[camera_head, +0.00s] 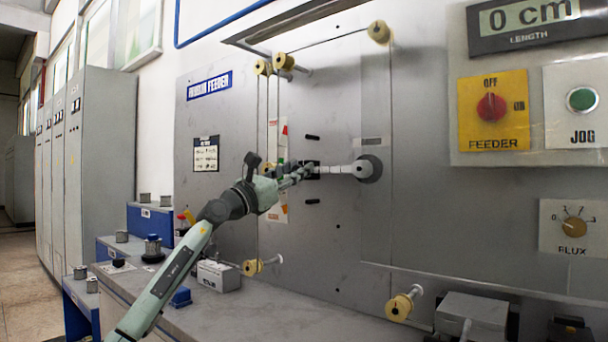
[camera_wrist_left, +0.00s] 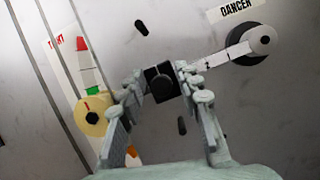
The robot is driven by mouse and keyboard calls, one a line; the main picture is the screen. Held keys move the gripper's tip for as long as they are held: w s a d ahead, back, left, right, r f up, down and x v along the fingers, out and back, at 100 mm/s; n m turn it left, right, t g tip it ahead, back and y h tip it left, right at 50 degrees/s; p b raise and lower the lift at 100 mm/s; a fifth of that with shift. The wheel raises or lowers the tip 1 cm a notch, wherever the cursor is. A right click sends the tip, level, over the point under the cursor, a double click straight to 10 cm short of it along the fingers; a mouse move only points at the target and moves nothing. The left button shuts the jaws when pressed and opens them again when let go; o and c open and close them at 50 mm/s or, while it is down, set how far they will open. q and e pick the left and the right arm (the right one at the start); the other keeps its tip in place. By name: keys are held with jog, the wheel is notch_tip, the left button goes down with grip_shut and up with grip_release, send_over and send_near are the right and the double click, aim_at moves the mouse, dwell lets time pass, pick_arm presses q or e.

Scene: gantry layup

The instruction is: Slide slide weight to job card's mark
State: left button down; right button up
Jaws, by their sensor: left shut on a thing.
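The slide weight, a black square block with a round knob (camera_wrist_left: 160,84), sits on a pale dancer arm (camera_wrist_left: 225,55) that reaches left from a round dark hub (camera_wrist_left: 262,41). My left gripper (camera_wrist_left: 160,88) is shut on the slide weight, a finger on each side. In the head view my left gripper (camera_head: 306,171) is at the arm's left end and partly covers the weight. A small job card (camera_head: 206,154) is on the panel at left; its writing is too small to read. My right gripper is not in view.
A red, white and green strip (camera_wrist_left: 84,65) and a yellow roller (camera_wrist_left: 93,117) are close left of my gripper. Several yellow rollers (camera_head: 379,32) stick out from the panel. Below is a bench (camera_head: 250,310) with small items. Feeder controls (camera_head: 492,108) are at right.

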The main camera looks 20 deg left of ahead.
pick_arm(q)
jog(key=c, duration=1.4)
grip_release()
jog(key=shift+d+r, duration=0.1)
jog(key=shift+d, duration=0.1)
jog(key=shift+o, duration=0.2)
jog(key=shift+s+a, duration=0.1)
jog(key=v, duration=1.2)
